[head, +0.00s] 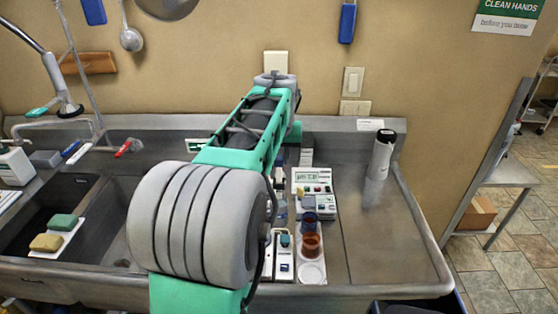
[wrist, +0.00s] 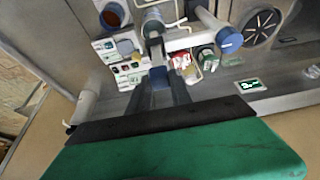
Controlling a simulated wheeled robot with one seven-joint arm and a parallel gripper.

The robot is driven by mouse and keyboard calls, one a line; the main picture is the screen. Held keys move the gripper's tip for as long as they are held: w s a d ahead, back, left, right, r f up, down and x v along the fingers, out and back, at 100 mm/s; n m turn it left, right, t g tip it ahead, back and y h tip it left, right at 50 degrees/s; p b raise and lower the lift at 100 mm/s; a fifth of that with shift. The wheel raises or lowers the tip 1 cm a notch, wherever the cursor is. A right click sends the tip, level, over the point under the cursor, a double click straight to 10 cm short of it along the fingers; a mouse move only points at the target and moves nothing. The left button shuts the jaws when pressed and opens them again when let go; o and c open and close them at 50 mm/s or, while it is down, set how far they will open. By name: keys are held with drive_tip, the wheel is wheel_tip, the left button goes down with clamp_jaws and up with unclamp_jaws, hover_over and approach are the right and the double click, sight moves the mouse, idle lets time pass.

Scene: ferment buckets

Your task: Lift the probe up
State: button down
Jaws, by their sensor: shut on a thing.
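In the wrist view my gripper (wrist: 158,62) reaches up the picture with its two dark fingers close together. It is shut on the probe (wrist: 159,79), whose blue part shows between the fingers. The probe's slim grey body points toward a clear round vessel (wrist: 152,22); I cannot tell whether its tip is inside or above it. In the head view my arm hides the gripper and the probe. The pH meter (head: 312,183), a white box with a green display, stands on the steel counter; it also shows in the wrist view (wrist: 126,47).
A blue-ended tube (wrist: 229,40) and sink drain (wrist: 262,23) are near the gripper.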

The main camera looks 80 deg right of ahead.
drive_tip(key=shift+d+r, duration=0.1)
drive_tip(key=shift+r, duration=0.25)
drive_tip(key=c, duration=1.5)
unclamp_jaws()
drive_tip(key=shift+c, duration=0.2)
drive_tip(key=o, duration=0.4)
drive_tip(key=shift+f, duration=0.15)
drive_tip(key=shift+b+v, duration=0.7)
drive_tip(key=shift+v, duration=3.3)
